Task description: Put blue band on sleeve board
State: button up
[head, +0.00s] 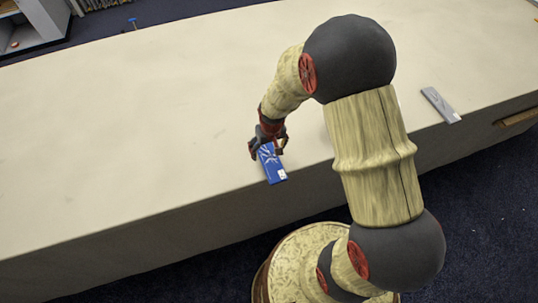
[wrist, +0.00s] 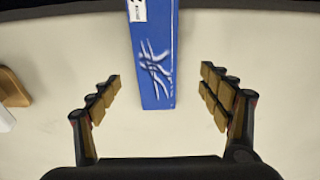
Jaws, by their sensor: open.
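The blue band (head: 273,164) looks like a flat blue slab with a white line pattern and a white label. It lies on the table near the front edge, label end towards that edge. It also shows in the wrist view (wrist: 152,50), running up out of frame. My gripper (head: 267,149) is over its far end. In the wrist view the open fingers (wrist: 160,78) stand on either side of the band, with a gap on each side. No sleeve board is clearly recognisable; a brown block (wrist: 13,87) and a white piece (wrist: 4,119) are cut off at the left.
A flat grey slab (head: 440,105) with a pale label lies at the right of the long cloth table (head: 130,120). A wooden piece (head: 518,117) shows at the right edge. My arm hides the table's middle right.

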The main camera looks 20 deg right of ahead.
aim_at(269, 157)
jog(key=f, duration=0.4)
jog(key=w+f, duration=0.1)
jog(key=f, duration=0.1)
jog(key=shift+d+f, duration=0.35)
jog(key=shift+f, duration=0.05)
jog(key=shift+c, duration=0.7)
jog(key=shift+r, duration=0.1)
jog(key=c, duration=1.1)
jog(key=shift+c, duration=0.4)
